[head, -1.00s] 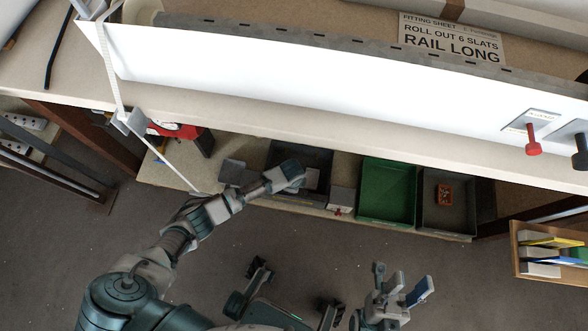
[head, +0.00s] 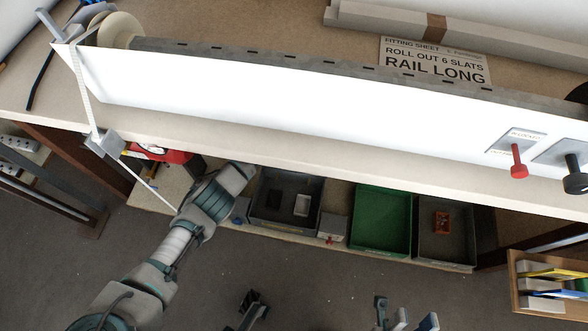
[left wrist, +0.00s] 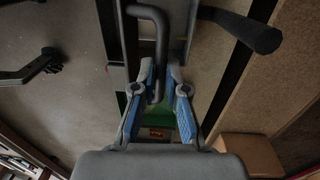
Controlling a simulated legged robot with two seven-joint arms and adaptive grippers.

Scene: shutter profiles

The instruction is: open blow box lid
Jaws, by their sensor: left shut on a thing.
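A long white panel (head: 270,100) with a slotted grey rail (head: 300,62) along its top runs along the workbench. I cannot tell which part is the blow box lid. A red-knobbed lever (head: 518,162) and a black-knobbed lever (head: 574,175) stick out at its right end. My left arm reaches to the bench's front edge, its gripper hidden in the head view. In the left wrist view my left gripper (left wrist: 168,92) has its blue-padded fingers closed around a bent dark grey bar (left wrist: 158,60). My right gripper (head: 405,314) is empty with fingers apart, low in the head view.
Below the bench are a dark bin (head: 287,200), a green bin (head: 382,222) and a grey bin (head: 446,232) holding an orange item (head: 441,222). A printed sheet (head: 434,62) lies behind the rail. A dark rod with a rounded end (left wrist: 255,35) is close right of the left gripper.

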